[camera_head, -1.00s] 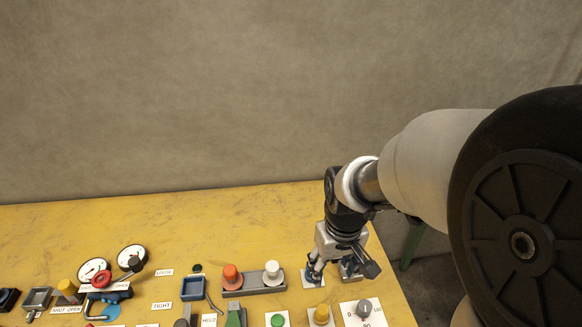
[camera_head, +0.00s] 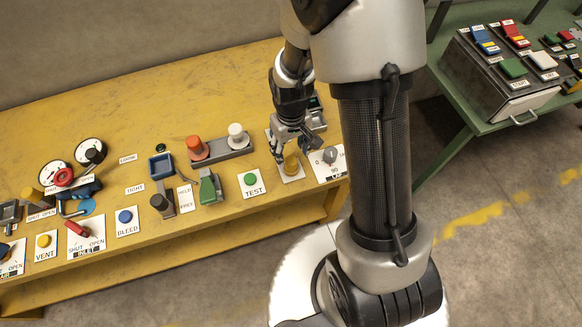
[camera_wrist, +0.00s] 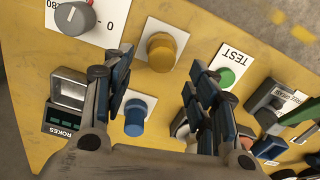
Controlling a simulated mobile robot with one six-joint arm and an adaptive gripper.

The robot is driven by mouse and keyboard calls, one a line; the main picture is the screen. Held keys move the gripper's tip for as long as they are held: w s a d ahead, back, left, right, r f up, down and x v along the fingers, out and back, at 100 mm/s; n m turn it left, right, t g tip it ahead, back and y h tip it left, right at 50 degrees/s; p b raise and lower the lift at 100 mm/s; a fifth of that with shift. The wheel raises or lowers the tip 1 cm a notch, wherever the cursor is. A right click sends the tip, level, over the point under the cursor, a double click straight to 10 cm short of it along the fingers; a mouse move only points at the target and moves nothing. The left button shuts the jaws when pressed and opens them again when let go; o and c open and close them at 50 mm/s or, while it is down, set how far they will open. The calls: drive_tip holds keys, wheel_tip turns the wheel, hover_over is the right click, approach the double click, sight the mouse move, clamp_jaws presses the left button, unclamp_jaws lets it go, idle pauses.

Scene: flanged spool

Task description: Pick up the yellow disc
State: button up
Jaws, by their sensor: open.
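A round yellow knob (camera_head: 291,165) stands on a small white plate toward the right end of the yellow table; it is the yellow disc-like piece nearest my gripper. In the wrist view the yellow knob (camera_wrist: 160,52) shows ahead of and between the fingers, untouched. My gripper (camera_head: 286,148) is just behind the knob in the head view, pointing down. In the wrist view my gripper (camera_wrist: 158,84) is open, with a blue knob (camera_wrist: 135,118) on a white plate between its fingers. I cannot tell how high the fingertips are above the table.
A grey dial (camera_head: 330,155) stands right of the yellow knob, and a green TEST button (camera_head: 250,179) left of it. A white knob (camera_head: 237,136) and an orange knob (camera_head: 197,148) sit on a grey bar. The table's back is clear.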

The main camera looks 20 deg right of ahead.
sight(291, 160)
wheel_tip(291, 160, down, 6)
drive_tip(key=shift+s+r+b, duration=0.1)
drive_tip(key=shift+s+b, duration=0.05)
drive_tip(key=shift+b, duration=1.1)
drive_tip(key=shift+r, duration=0.1)
drive_tip(key=shift+c, duration=0.6)
clamp_jaws()
